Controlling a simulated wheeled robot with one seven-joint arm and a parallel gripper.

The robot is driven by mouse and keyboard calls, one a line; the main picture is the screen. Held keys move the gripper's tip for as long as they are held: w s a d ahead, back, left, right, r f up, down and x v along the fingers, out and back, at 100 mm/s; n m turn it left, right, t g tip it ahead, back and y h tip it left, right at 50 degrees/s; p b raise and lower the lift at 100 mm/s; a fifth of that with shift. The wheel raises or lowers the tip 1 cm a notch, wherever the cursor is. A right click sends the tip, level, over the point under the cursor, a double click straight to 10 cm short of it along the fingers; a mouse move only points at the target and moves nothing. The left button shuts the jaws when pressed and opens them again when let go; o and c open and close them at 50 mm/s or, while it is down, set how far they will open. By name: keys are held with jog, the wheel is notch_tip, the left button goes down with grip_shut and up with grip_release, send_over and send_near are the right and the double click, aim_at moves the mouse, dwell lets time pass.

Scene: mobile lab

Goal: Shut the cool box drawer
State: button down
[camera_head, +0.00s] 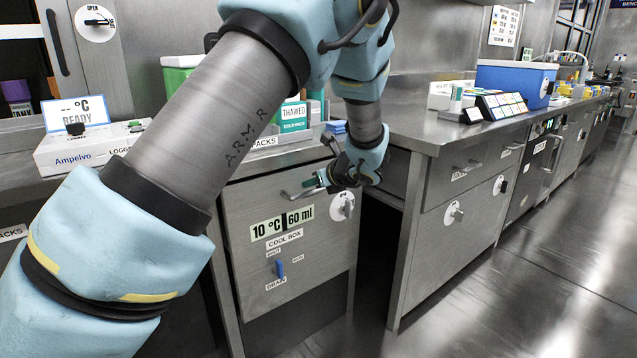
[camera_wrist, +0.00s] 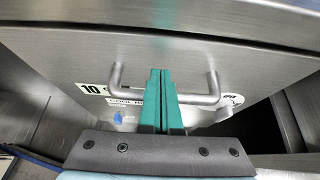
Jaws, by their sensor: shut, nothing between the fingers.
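The cool box drawer (camera_head: 325,260) has a grey metal front with a "10 °C 60 ml" label and a "COOL BOX" label. In the wrist view its front (camera_wrist: 235,60) lies close ahead, with a U-shaped metal handle (camera_wrist: 198,99). My gripper (camera_head: 310,188) is at the handle near the top of the front. Its green fingers (camera_wrist: 162,72) are shut together with nothing between them. They cross the handle bar in the wrist view and hide its middle; I cannot tell if they touch it. No clear gap shows above the front, so how far the drawer stands open is unclear.
A round white dial (camera_head: 343,206) and a blue lever (camera_head: 280,268) sit on the front. A neighbouring cabinet (camera_head: 465,185) stands right, past a dark gap. Open floor (camera_head: 560,260) lies at the right.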

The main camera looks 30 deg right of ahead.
jog(key=shift+w+f, duration=0.35)
jog(key=shift+w, duration=0.25)
